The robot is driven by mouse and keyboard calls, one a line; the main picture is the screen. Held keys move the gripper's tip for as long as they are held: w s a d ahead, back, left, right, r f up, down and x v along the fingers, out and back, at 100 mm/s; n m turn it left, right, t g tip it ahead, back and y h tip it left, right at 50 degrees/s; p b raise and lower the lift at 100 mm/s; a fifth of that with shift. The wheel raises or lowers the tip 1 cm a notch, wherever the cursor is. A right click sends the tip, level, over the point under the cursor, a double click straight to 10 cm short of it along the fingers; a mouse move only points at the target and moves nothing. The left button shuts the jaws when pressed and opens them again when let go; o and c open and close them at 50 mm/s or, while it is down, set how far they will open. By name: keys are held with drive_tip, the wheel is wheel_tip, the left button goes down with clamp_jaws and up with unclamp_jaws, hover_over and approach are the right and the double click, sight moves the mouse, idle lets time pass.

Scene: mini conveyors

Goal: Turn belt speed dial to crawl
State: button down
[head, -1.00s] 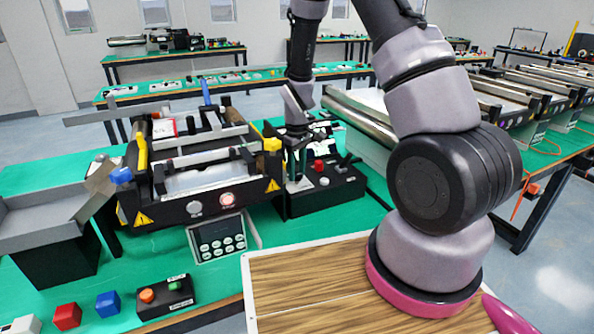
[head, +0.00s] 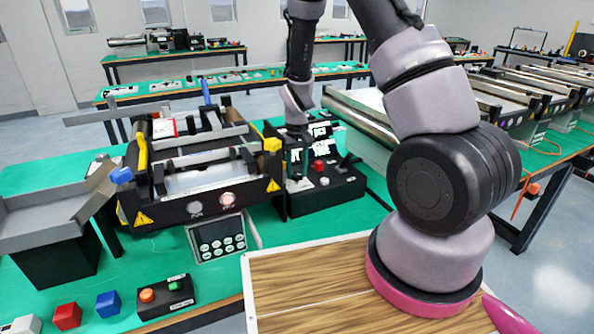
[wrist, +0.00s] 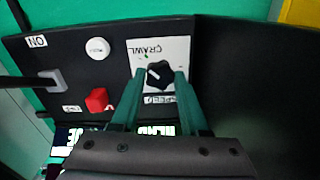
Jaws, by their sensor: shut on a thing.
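The belt speed dial (wrist: 160,77) is a dark knob on a white plate (wrist: 174,50), marked CRAWL on its upper side in the wrist view and SPEED below. A light pointer line on the knob points to the upper left, towards a small green mark near CRAWL. My gripper (wrist: 159,74) has its two teal fingers on either side of the knob, shut on it. In the head view my gripper (head: 297,180) is down at the black control box (head: 325,202); the dial is too small and covered there to read.
On the control box, a white button (wrist: 98,47), a red button (wrist: 98,100) and a grey lever (wrist: 52,80) lie left of the dial. The mini conveyor (head: 200,207) stands left of the box in the head view.

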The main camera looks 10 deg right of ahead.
idle(0.3)
drive_tip(key=shift+c, duration=2)
unclamp_jaws()
wheel_tip(320, 180, up, 11)
wheel_tip(320, 180, up, 18)
drive_tip(key=m+t+y, duration=0.2)
drive_tip(key=t, duration=0.1)
hover_over(297, 174)
drive_tip(key=s+d, duration=0.4)
drive_tip(key=s, duration=0.3)
drive_tip(key=s+d+r+m+t, duration=0.2)
drive_tip(key=s+r+t, duration=0.2)
drive_tip(key=s+r, duration=0.6)
drive_tip(key=s, duration=0.4)
drive_tip(key=shift+s+m, duration=0.15)
drive_tip(key=shift+m, duration=0.15)
